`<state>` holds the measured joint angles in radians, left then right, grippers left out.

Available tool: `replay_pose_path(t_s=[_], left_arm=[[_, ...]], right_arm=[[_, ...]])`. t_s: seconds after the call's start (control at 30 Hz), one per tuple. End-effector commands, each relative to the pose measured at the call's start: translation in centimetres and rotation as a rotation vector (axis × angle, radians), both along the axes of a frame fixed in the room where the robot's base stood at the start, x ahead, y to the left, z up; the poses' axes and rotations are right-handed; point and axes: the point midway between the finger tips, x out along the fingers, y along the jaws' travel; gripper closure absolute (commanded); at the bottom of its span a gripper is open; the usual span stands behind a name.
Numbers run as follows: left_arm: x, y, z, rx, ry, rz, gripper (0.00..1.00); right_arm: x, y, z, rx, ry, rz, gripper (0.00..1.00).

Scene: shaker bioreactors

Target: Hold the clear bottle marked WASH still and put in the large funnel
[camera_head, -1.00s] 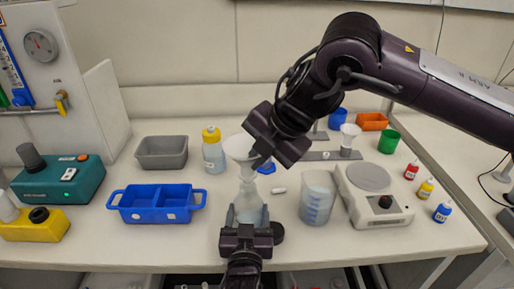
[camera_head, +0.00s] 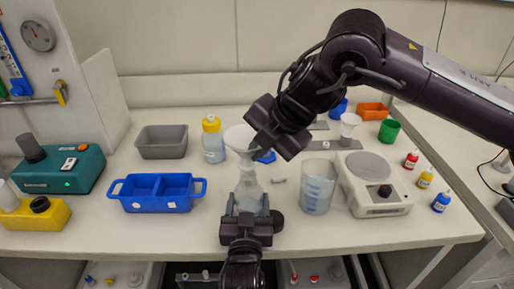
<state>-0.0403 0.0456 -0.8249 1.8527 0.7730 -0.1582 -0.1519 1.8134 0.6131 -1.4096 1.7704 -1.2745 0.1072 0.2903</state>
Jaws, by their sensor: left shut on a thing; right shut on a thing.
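The clear bottle (camera_head: 248,190) stands upright near the front middle of the bench. My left gripper (camera_head: 247,213) is shut around its lower body from the front and hides part of it; no WASH label can be read. The large white funnel (camera_head: 238,137) is directly above the bottle, cone up. My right gripper (camera_head: 256,143) is shut on the right side of the funnel's cone. The funnel's stem lines up with the bottle's neck and seems to meet it, but I cannot tell how deep it sits.
A beaker (camera_head: 318,187) and a scale (camera_head: 375,185) stand right of the bottle. A blue two-part tray (camera_head: 158,193) is at left, with a yellow-capped bottle (camera_head: 213,140) behind. A smaller funnel (camera_head: 349,124) stands on a rack. Small dropper bottles (camera_head: 425,178) line the right edge.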

Motion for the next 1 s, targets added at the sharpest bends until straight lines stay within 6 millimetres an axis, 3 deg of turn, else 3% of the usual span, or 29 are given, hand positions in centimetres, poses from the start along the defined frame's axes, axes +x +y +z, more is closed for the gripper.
replay_pose_path(t_s=[0.03, 1.0], left_arm=[[-0.18, -0.17, -0.82, 0.006, 0.018, -0.005, 0.72], [-0.18, -0.16, -0.82, 0.007, 0.018, -0.005, 0.72]], right_arm=[[0.0, 0.0, -0.04, 0.0, 0.0, 0.0, 1.0], [-0.03, -0.06, -0.83, 0.0, 0.0, 0.001, 1.0]])
